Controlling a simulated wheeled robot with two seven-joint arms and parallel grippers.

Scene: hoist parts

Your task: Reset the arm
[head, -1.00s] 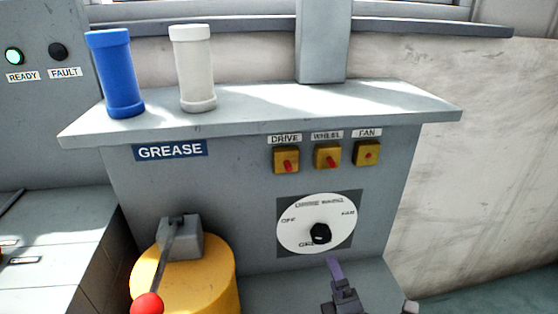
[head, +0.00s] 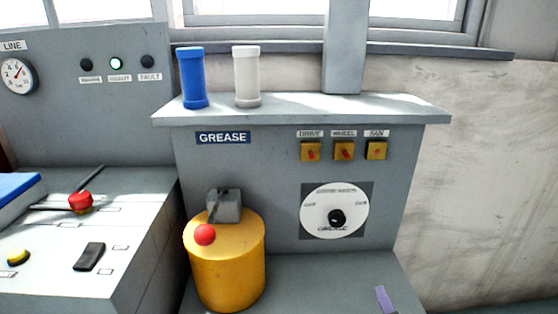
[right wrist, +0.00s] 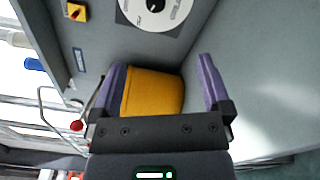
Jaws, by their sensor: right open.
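My right gripper (head: 385,298) shows only as a purple fingertip at the lower edge of the head view, right of the yellow drum and below the dial. In the right wrist view, the right gripper (right wrist: 160,66) has its two purple fingers wide apart with nothing held. The yellow drum (head: 228,275) shows between the fingers (right wrist: 152,92), but beyond them. Its lever has a red ball (head: 205,234), apart from the gripper. The white dial (head: 322,212) with a black knob (head: 336,217) is untouched on the grey cabinet. My left gripper is not in view.
A blue cylinder (head: 193,78) and a white cylinder (head: 246,76) stand on the cabinet's shelf (head: 300,108). Three yellow switches, including the fan switch (head: 376,151), sit below it. A console (head: 150,235) with a red knob (head: 80,202) is at left. Bare wall is at right.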

